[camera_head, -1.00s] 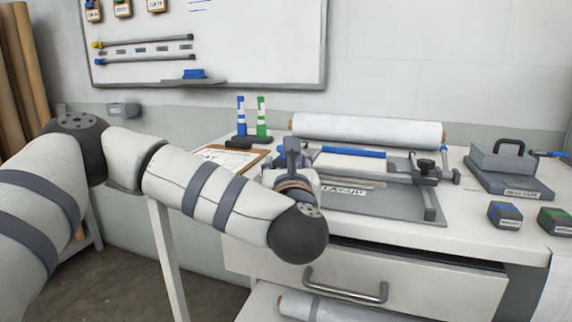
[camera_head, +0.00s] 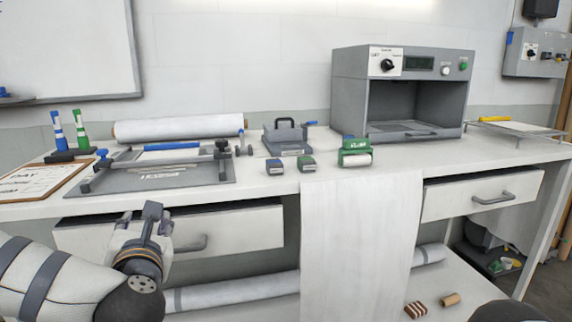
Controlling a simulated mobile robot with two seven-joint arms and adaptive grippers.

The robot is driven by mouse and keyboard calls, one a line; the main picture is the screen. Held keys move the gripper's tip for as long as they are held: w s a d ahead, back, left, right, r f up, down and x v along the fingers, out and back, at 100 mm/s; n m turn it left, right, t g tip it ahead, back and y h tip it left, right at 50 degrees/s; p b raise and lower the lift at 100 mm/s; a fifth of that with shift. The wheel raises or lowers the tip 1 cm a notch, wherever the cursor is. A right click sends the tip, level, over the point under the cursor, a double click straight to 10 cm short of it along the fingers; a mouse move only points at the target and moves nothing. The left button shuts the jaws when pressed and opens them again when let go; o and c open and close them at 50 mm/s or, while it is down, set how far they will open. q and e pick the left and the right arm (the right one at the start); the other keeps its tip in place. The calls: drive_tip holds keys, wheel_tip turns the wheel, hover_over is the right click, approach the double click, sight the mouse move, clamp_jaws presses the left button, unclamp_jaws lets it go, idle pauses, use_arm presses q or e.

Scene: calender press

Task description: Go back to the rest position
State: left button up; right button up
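My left arm comes in from the lower left. Its gripper (camera_head: 144,222) points away from me, in front of the left drawer (camera_head: 243,229) and below the table's front edge. I see no object in it, but its fingers are seen from behind, so I cannot tell whether they are open or shut. My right gripper is not in view.
The white workbench (camera_head: 400,167) holds a press board (camera_head: 200,174), a paper roll (camera_head: 180,127), several small stamp-like blocks and a grey oven (camera_head: 350,91). A white sheet (camera_head: 360,240) hangs over the front edge. The right drawer (camera_head: 455,201) has a handle.

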use_arm(q)
drive_tip(key=s+d+f+m+g+h, duration=0.1)
drive_tip(key=d+f+m+h, duration=0.2)
drive_tip(key=f+m, duration=0.3)
drive_tip(key=s+d+f+m+g+h, duration=0.1)
drive_tip(key=s+d+f+m+h, duration=0.2)
drive_tip(key=f, duration=0.4)
drive_tip(key=s+d+f+m+g+h+p, duration=0.3)
drive_tip(key=s+f+m+g, duration=0.4)
drive_tip(key=s+f+m, duration=0.95)
drive_tip(key=s+a+m+g, duration=0.2)
drive_tip(key=s+m+g, duration=0.1)
drive_tip(key=s, duration=0.5)
drive_tip(key=s+a+f+m+g+y, duration=0.1)
drive_tip(key=s+a+m+g, duration=0.2)
drive_tip(key=s, duration=0.6)
drive_tip(key=s+a+m+g+y, duration=0.1)
drive_tip(key=s+a+m+g, duration=0.1)
drive_tip(key=s, duration=0.7)
drive_tip(key=shift+s+a+f+m+g+p, duration=0.2)
drive_tip(key=shift+f+m+g+p, duration=0.25)
drive_tip(key=shift+m, duration=0.6)
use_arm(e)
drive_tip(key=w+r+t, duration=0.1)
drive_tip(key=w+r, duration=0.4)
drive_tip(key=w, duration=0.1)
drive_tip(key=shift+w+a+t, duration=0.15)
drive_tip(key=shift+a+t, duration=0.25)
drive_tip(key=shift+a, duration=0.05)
